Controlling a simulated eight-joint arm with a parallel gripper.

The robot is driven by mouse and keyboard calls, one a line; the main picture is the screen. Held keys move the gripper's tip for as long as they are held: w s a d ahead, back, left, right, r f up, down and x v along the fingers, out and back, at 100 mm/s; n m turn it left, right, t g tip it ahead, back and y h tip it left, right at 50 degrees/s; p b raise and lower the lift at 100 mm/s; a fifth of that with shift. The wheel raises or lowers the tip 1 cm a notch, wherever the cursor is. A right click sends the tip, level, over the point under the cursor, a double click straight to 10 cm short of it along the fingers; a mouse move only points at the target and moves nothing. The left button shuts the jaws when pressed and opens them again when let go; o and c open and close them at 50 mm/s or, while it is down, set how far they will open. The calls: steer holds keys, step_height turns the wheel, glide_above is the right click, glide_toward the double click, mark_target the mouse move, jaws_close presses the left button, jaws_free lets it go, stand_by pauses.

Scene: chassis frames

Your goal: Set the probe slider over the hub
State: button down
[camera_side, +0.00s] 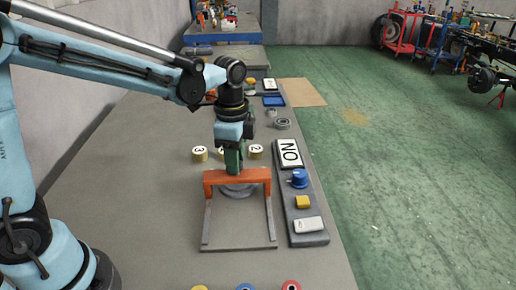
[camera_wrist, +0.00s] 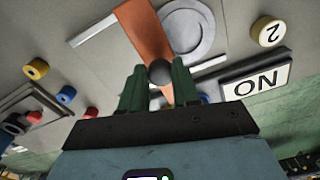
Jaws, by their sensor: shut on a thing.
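The orange probe slider (camera_side: 214,179) is a bridge spanning two grey rails (camera_side: 206,226) near their far end. In the wrist view its orange bar (camera_wrist: 142,28) runs past the hub. The hub, a grey round disc (camera_side: 239,190), shows under and in front of the bar. In the wrist view the bar overlaps one side of the hub (camera_wrist: 190,27), and most of the disc is uncovered. My gripper (camera_side: 234,168) is shut on the slider from above. In the wrist view its green fingers (camera_wrist: 160,85) close around a dark round knob (camera_wrist: 160,72) on the bar.
Numbered cylinders (camera_side: 200,153) stand behind the slider. Coloured rings (camera_side: 291,286) lie at the front edge.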

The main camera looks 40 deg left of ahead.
steer(key=shift+w+a, duration=1.65)
steer(key=shift+w, duration=0.05)
steer(key=c, duration=0.8)
jaws_free()
steer(key=shift+s, duration=0.1)
step_height(320, 180, up, 12)
steer(key=shift+r, duration=0.1)
